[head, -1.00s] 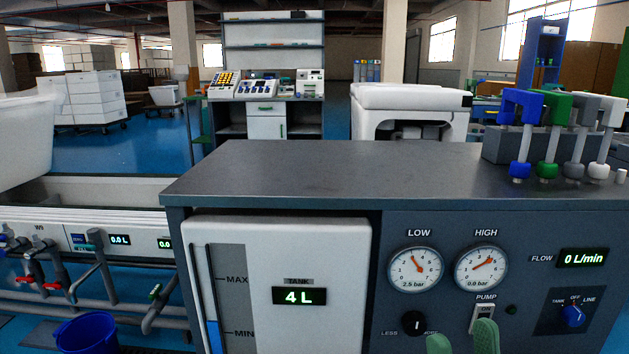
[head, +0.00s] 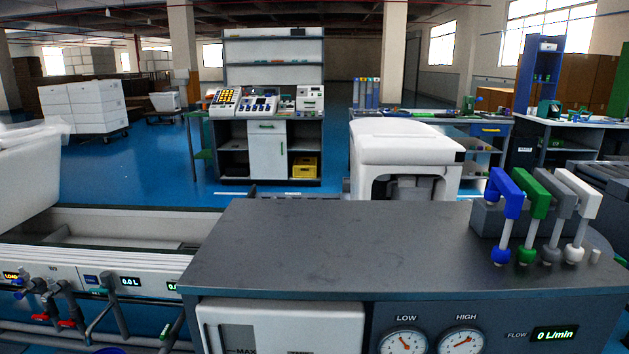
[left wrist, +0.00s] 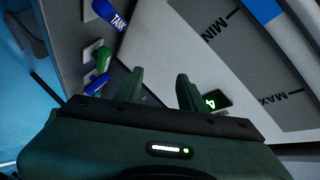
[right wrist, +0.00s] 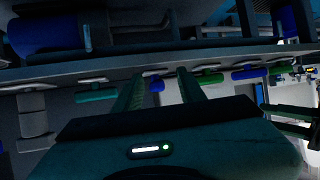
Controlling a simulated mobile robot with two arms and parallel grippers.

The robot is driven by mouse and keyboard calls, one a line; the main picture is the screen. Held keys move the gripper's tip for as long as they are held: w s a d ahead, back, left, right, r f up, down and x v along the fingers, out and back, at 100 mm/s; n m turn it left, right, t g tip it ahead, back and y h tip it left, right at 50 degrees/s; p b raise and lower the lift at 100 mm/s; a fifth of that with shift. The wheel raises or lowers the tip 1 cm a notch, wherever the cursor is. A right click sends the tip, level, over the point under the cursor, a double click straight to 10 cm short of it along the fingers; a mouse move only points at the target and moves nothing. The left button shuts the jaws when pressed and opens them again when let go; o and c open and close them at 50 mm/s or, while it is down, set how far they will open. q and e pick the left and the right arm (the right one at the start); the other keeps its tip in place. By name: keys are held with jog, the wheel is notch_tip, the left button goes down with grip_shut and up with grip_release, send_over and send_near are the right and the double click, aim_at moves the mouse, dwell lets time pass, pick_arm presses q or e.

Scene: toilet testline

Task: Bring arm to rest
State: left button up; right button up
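My left gripper (left wrist: 158,84) shows in the left wrist view, with its two green fingers apart and nothing between them. Behind it is the tank panel (left wrist: 225,65) with MIN and MAX marks, and a blue handle labelled TANK (left wrist: 109,14). My right gripper (right wrist: 160,84) shows in the right wrist view, also with its fingers apart and empty. Past its fingertips is a row of small handles, including a green one (right wrist: 96,96) and a blue one (right wrist: 245,73). Neither gripper shows in the head view.
A grey-topped test bench (head: 330,240) stands close in front, with gauges (head: 403,342) on its face. Coloured upright handles (head: 508,190) stand at its right. A white toilet unit (head: 405,150) is behind it. A trough with pipes (head: 100,228) is at left. Blue floor (head: 150,165) lies open beyond.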

pick_arm(q)
jog(key=s+a+f+n+g+y+p, duration=0.2)
jog(key=s+a+f+n+y+p, duration=0.15)
jog(key=s+a+f+n, duration=0.35)
jog(key=s+a+f+n+g+y+p, duration=0.25)
jog(key=s+f+n+y, duration=0.2)
jog(key=s+f, duration=0.55)
jog(key=s+f+n+g+y+p, duration=0.1)
jog(key=s+f+n+g+p, duration=0.1)
jog(key=s, duration=1.1)
jog(key=s+f+n+g+p, duration=0.2)
jog(key=s+n+g, duration=0.1)
jog(key=s, duration=1)
jog(key=shift+s+a+g+y, duration=0.25)
jog(key=shift+a+g+y, duration=0.15)
jog(key=shift+g, duration=0.25)
pick_arm(e)
jog(key=s+d+f+g+h, duration=0.1)
jog(key=s+d+f+g, duration=0.2)
jog(key=s, duration=0.8)
jog(key=s+d+f+g+h, duration=0.1)
jog(key=s+d+f+g, duration=0.2)
jog(key=s, duration=0.8)
jog(key=s+d+f+g+h, duration=0.1)
jog(key=s+d+f+g, duration=0.2)
jog(key=s, duration=0.8)
jog(key=shift+d+f+m+g, duration=0.25)
jog(key=shift+f+g, duration=0.55)
jog(key=shift+g, duration=0.4)
